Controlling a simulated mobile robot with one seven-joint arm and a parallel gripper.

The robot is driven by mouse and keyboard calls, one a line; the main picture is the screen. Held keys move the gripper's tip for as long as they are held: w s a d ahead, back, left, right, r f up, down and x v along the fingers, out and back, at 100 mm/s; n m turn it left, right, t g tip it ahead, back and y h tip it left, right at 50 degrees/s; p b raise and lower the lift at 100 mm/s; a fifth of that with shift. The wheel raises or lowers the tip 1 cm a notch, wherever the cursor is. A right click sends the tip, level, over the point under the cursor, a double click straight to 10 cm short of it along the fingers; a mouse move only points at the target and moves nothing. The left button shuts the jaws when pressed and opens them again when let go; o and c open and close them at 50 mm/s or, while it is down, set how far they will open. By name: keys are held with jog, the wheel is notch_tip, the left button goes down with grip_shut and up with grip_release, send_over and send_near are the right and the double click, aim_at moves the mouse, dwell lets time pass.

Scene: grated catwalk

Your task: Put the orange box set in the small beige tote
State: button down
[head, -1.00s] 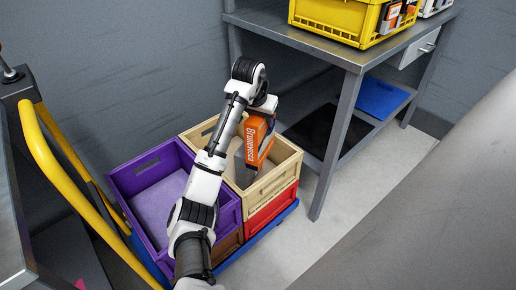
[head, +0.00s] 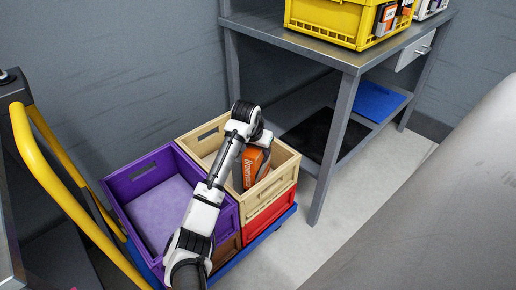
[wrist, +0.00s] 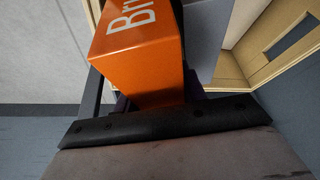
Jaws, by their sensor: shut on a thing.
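The orange box set (head: 256,165), orange with white lettering and grey sides, is down inside the small beige tote (head: 270,189), below the rim at its lower part. In the wrist view the orange box set (wrist: 145,60) fills the upper middle, and a beige tote wall (wrist: 285,45) shows at the right. My gripper (wrist: 165,122) is shut on the box set. In the head view my arm hides the fingers and part of the box. The contact between the box and the tote floor is hidden.
A purple tote (head: 226,217) stands directly left of the beige one. A red tote (head: 270,212) is under the beige tote, on a blue dolly with a yellow handle (head: 62,175). A metal workbench (head: 350,58) with a yellow crate (head: 325,22) stands close behind at the right.

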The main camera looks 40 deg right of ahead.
jog(key=shift+f, duration=0.15)
jog(key=shift+f, duration=0.35)
jog(key=c, duration=0.8)
grip_release()
jog(key=shift+f, duration=0.1)
jog(key=p+v, duration=0.1)
jog(key=v, duration=1.2)
jog(key=shift+d+p, duration=0.15)
jog(key=shift+p, duration=0.15)
